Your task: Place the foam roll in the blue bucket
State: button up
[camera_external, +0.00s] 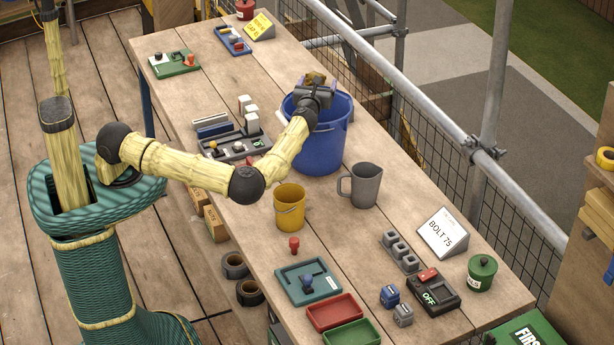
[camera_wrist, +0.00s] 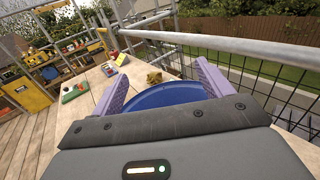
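The blue bucket (camera_external: 318,145) stands on the far side of the long wooden table. My gripper (camera_external: 314,84) is at its top, reaching over the rim. In the wrist view the two purple fingers of my gripper (camera_wrist: 160,73) are spread wide with nothing held between them. The blue bucket (camera_wrist: 160,97) shows below and between them. The bucket's inside is mostly hidden.
A yellow bucket (camera_external: 289,208) and a grey jug (camera_external: 365,186) stand in front of the blue bucket. A grey rack with white blocks (camera_external: 234,146) is to its left. Metal railing (camera_external: 440,97) runs along the table's far side. Dark rolls (camera_external: 249,292) lie below the table.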

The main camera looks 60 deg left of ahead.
jog(key=shift+r, duration=0.1)
dwell(0.5)
notch_tip(320, 180, up, 7)
jog(key=p, duration=0.4)
dwell(0.3)
